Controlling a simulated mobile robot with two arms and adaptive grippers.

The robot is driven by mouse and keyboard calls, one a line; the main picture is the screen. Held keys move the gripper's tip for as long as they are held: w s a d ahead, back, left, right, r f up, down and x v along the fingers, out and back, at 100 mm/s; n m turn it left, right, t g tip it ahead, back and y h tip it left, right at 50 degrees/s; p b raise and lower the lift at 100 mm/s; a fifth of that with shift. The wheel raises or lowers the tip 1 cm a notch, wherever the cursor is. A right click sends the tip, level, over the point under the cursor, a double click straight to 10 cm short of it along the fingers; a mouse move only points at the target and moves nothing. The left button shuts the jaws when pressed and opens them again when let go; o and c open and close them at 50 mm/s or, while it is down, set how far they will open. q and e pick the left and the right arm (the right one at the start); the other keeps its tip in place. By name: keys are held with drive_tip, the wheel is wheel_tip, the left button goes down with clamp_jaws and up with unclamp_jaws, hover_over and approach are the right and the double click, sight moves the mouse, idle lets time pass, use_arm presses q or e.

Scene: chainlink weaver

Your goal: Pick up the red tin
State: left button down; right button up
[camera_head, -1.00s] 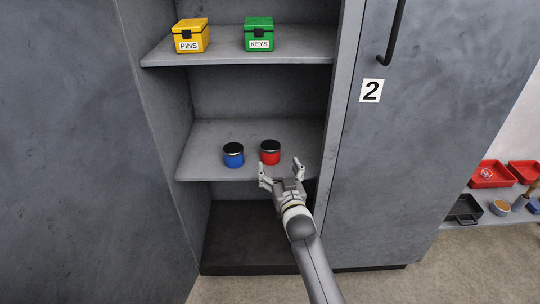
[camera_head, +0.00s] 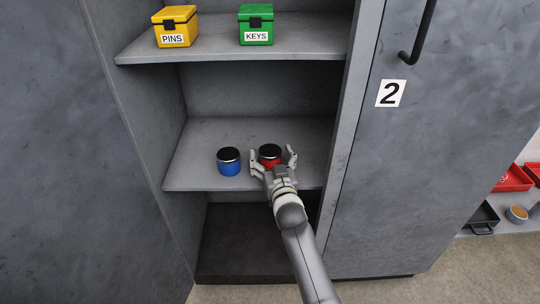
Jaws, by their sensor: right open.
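The red tin (camera_head: 270,154) with a black lid stands upright on the middle shelf (camera_head: 202,143) of the open locker. My right gripper (camera_head: 272,160) is open, with one finger on each side of the red tin. The gripper partly hides the tin's lower front. I cannot tell whether the fingers touch it. My left gripper is not in view.
A blue tin (camera_head: 229,162) with a black lid stands on the same shelf, close to the left finger. A yellow PINS box (camera_head: 175,26) and a green KEYS box (camera_head: 256,25) stand on the shelf above. A closed grey door marked 2 (camera_head: 390,93) is at the right.

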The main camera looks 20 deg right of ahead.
drive_tip(key=shift+s+a+r, duration=0.1)
drive_tip(key=shift+s, duration=0.05)
drive_tip(key=shift+c, duration=0.6)
drive_tip(key=c, duration=1.1)
drive_tip(key=shift+r, duration=0.1)
